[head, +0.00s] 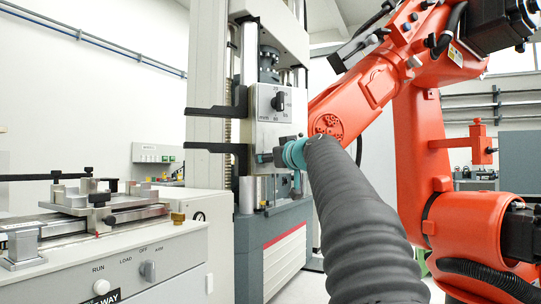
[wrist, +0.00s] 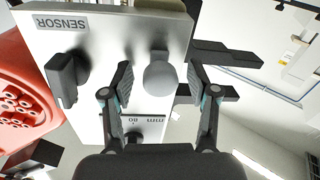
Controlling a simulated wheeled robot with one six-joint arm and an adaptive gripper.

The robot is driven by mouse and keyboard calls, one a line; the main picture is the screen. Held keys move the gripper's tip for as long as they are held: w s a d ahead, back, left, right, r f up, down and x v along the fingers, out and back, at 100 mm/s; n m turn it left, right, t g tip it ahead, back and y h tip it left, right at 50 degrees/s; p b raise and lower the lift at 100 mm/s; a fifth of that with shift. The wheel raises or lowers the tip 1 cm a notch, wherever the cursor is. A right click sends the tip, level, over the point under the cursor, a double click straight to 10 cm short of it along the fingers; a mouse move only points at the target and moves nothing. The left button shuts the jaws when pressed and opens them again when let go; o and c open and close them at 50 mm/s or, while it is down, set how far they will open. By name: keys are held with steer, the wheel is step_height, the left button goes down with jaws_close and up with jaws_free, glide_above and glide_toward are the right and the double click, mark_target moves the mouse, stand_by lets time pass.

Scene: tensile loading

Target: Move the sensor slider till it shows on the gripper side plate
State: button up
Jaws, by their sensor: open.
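In the wrist view, the side plate (wrist: 125,50) is a pale metal panel seen upside down, with the label SENSOR. A round grey knob (wrist: 160,76) stands between the two fingers of my gripper (wrist: 160,90). The fingers are open, one on each side of the knob, with gaps visible. A dark knob (wrist: 68,78) sits beside the label, left of the fingers. A mm scale (wrist: 142,120) with 80 shows below.
Two black arms (head: 217,111) stick out left from the testing machine. A grey cabinet (head: 130,262) with a metal fixture (head: 105,202) and a rotary switch stands at front left. An orange robot arm (head: 430,150) fills the right. My dark sleeved arm crosses the centre.

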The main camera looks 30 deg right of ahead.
jaws_close()
steer(key=shift+r, duration=0.3)
stand_by(0.3)
jaws_free()
steer(key=s, duration=1.2)
steer(key=shift+d, duration=0.15)
